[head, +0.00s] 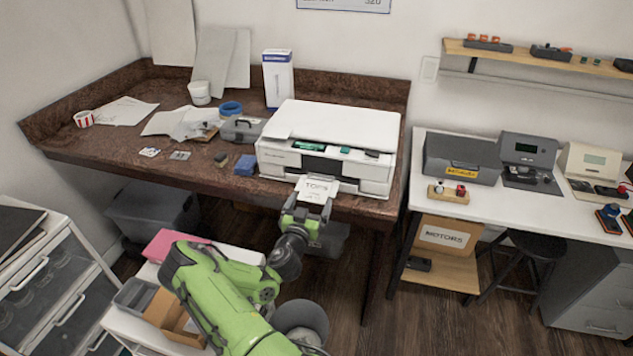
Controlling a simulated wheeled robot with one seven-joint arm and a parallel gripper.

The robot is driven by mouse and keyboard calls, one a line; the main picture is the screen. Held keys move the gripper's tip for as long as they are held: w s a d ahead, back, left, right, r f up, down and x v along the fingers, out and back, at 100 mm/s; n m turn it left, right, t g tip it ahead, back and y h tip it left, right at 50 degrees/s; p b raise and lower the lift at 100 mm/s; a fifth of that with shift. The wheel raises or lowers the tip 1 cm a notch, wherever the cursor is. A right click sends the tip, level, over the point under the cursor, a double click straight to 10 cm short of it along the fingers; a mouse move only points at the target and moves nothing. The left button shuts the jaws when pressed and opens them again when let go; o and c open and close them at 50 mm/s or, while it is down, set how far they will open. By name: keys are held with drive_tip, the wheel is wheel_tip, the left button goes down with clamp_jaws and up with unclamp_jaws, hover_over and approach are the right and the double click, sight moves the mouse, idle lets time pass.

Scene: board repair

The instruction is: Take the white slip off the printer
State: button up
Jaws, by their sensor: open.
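The white printer (333,140) stands on the right end of the brown desk. A white slip (317,187) with dark printed letters sticks out from the lower front of the printer over the desk's front edge. My gripper (309,206) has come up from below and is open at the slip's near end. The fingertips are small in this view, and I cannot tell whether they touch the slip. The slip's far end meets the printer's front slot.
A blue block (245,165), a grey case (243,129) and a tall white box (278,79) stand left of the printer. Papers (124,111) lie farther left. A white bench (420,197) with devices is to the right. A low white cart stands below the desk.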

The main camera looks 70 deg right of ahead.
drive_tip(key=shift+w+d, duration=0.1)
drive_tip(key=shift+d, duration=0.5)
drive_tip(key=shift+a, duration=0.1)
drive_tip(key=shift+c, duration=0.3)
drive_tip(key=c, duration=0.9)
drive_tip(key=shift+c, duration=0.2)
drive_tip(key=shift+w+a+r, duration=0.1)
drive_tip(key=shift+r, duration=0.25)
wheel_tip(320, 180, up, 6)
drive_tip(key=w+a, duration=0.5)
drive_tip(key=a, duration=0.3)
drive_tip(key=w+a+b, duration=0.1)
drive_tip(key=w+a, duration=0.4)
drive_tip(key=a, duration=0.4)
drive_tip(key=shift+r, duration=0.1)
